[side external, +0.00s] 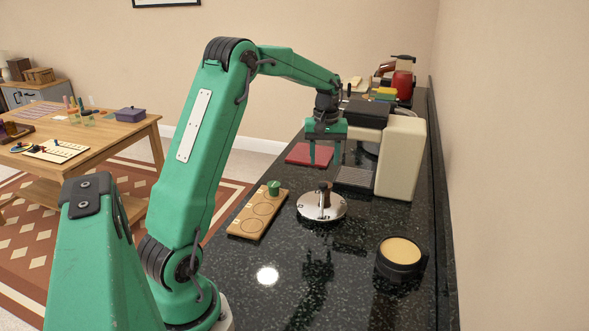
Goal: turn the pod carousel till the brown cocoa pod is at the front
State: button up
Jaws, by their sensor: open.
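My gripper (324,157) points down above the dark counter, jaws apart and empty, in front of the cream and black machine. I cannot tell for certain that this disc is the pod carousel, or whether the brown piece is the cocoa pod or a handle. A small green pod-like piece (273,188) sits at the far end of a wooden board (240,229) with ringed circles.
The cream machine (401,158) stands near the wall, with a grey grille (355,178) beside it. A red mat (303,154) lies by the gripper. A black round tub (399,271) with a tan top is near right. The near counter is clear.

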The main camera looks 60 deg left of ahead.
aim_at(323, 183)
jog(key=shift+f, duration=3.85)
grip_shut()
